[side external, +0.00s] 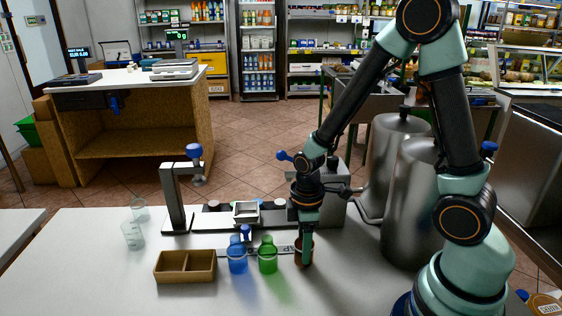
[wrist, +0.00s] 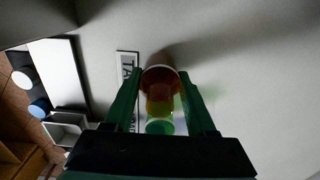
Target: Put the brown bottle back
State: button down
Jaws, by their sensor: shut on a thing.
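The brown bottle (side external: 298,252) is at the right end of a short row, right of the green bottle (side external: 268,256) and the blue bottle (side external: 237,257). My gripper (side external: 306,262) points down and is shut on the brown bottle, partly hiding it. In the wrist view the brown bottle (wrist: 160,80) is between my two green fingers (wrist: 162,100), with green glass (wrist: 160,126) showing behind it nearer my gripper's base. I cannot tell whether the brown bottle touches the table.
A brown two-part tray (side external: 185,280) lies left of the bottles. A lettered strip (side external: 284,250) lies behind them. Two clear beakers (side external: 132,236) stand at far left. Large metal tanks (side external: 410,205) stand close on the right.

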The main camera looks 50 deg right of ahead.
jog(key=shift+f, duration=0.2)
jog(key=shift+c, duration=0.7)
grip_release()
jog(key=shift+o, duration=0.7)
jog(key=shift+r, duration=3.95)
